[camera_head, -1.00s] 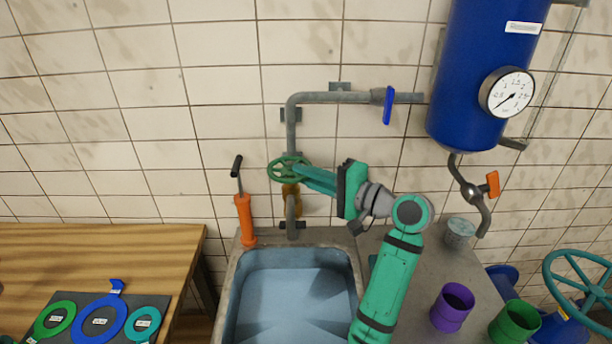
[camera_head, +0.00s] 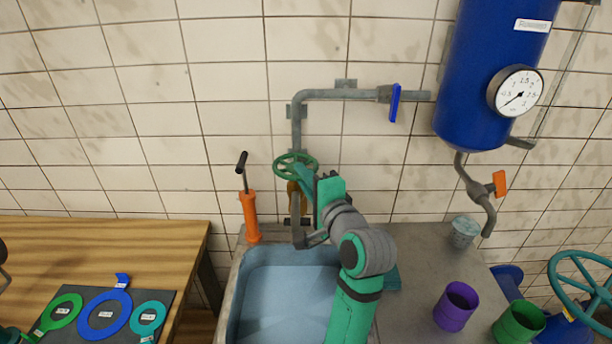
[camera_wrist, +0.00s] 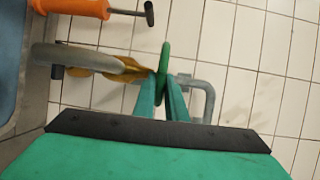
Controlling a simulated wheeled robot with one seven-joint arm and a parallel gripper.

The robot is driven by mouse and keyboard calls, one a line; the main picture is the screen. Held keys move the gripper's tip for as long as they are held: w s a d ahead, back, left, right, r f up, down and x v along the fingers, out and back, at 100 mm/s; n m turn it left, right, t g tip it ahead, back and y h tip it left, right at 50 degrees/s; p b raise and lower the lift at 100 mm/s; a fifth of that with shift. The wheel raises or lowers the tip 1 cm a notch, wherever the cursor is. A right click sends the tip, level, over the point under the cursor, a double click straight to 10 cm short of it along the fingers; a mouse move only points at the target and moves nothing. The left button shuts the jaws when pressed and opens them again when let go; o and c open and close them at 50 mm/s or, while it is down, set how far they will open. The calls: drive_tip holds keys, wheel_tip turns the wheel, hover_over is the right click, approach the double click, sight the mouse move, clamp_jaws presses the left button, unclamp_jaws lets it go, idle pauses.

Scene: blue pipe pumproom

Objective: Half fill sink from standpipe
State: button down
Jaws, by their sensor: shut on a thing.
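The grey standpipe (camera_head: 297,125) runs down the tiled wall to a brass valve body (camera_head: 294,190) with a green handwheel (camera_head: 295,165). My gripper (camera_head: 304,174) is shut on the front right of the handwheel's rim. In the wrist view its two green fingers (camera_wrist: 164,88) pinch the wheel (camera_wrist: 164,62), which shows edge-on. The grey spout (camera_head: 297,228) hangs over the back of the sink; its end is partly hidden by my wrist. The sink (camera_head: 237,290) has a pale blue basin, its right side covered by my arm. I cannot tell its water level.
An orange hand pump (camera_head: 250,217) stands close left of the spout. A blue-handled valve (camera_head: 394,102) sits on the upper pipe beside a blue tank (camera_head: 485,75) with a gauge. Purple (camera_head: 455,306) and green (camera_head: 518,322) cups and a grey bucket (camera_head: 464,232) stand right. A wooden table (camera_head: 100,250) is left.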

drive_tip(key=shift+m+h, duration=0.4)
drive_tip(key=shift+h, duration=0.2)
drive_tip(key=c, duration=1.8)
unclamp_jaws()
drive_tip(key=shift+a, duration=0.1)
drive_tip(key=f+v, duration=0.1)
drive_tip(key=v, duration=0.9)
drive_tip(key=shift+s+r, duration=0.35)
drive_tip(key=shift+s, duration=0.1)
drive_tip(key=shift+w, duration=0.1)
